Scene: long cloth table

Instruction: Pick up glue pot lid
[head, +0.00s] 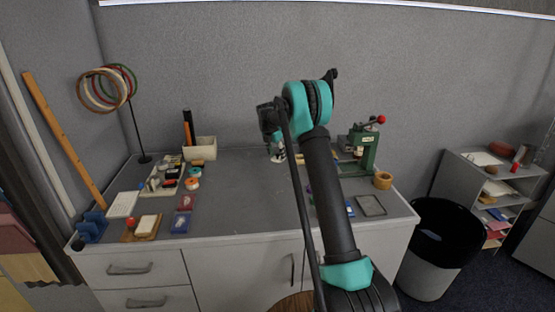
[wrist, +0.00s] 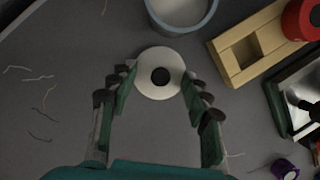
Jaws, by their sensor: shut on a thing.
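The glue pot lid is a white disc with a dark knob in its middle (wrist: 148,58). It sits between the fingertips of my gripper (wrist: 159,78), and the fingers press on its left and right rims. A pot with a blue-grey rim and pale contents (wrist: 181,27), likely the glue pot, is just beyond the lid, cut off by the top edge of the wrist view. In the head view my arm hides most of the area around my gripper (head: 278,154). I cannot tell whether the lid touches the table.
In the wrist view, a slotted wooden block (wrist: 232,69) with a red round thing (wrist: 303,18) is at upper right. A dark tray (wrist: 278,100) and a purple spool (wrist: 285,168) are at right. A green press (head: 366,150) stands right of my arm; the table's middle left is clear.

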